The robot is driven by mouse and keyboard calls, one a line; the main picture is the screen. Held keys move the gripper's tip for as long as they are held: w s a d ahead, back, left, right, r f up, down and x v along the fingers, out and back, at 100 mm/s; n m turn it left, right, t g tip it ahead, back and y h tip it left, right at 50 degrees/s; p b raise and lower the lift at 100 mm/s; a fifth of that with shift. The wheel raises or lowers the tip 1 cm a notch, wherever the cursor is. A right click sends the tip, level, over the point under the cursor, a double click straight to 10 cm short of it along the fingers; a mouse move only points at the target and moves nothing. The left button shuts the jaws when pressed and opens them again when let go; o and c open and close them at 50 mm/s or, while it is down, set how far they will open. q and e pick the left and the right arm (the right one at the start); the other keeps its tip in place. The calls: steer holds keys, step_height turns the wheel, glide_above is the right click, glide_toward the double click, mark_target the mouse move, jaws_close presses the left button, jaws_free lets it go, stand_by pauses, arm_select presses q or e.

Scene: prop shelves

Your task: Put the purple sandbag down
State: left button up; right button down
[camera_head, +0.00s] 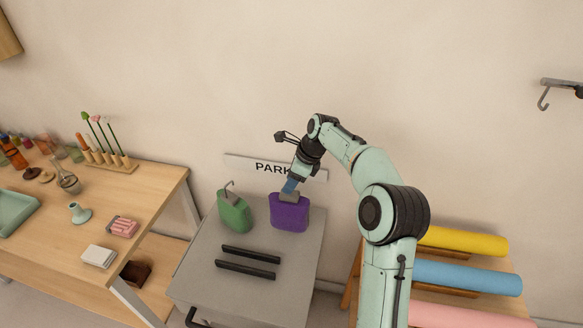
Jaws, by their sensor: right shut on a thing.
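The purple sandbag (289,213) is at the back right of the grey cart top, upright, with a grey top part. My right gripper (291,189) comes down from above and is shut on the top of the purple sandbag. The bag's base looks at or just above the cart top (222,284); I cannot tell if it touches. A green sandbag (234,213) with a hook-like handle stands to its left on the cart. My left gripper is not in view.
Two black bars (248,262) lie across the middle of the cart top. A wooden table (150,190) with small props is at the left. Yellow, blue and pink rolls (467,277) lie at the right. A sign (235,163) is behind the cart.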

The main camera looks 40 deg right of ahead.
mark_target(291, 195)
steer(key=shift+w+f, duration=0.15)
steer(key=shift+f, duration=2.2)
steer(key=c, duration=0.6)
jaws_free()
steer(key=shift+f, duration=0.15)
steer(key=shift+o, duration=0.2)
steer(key=v, duration=1.2)
steer(key=shift+s, duration=0.2)
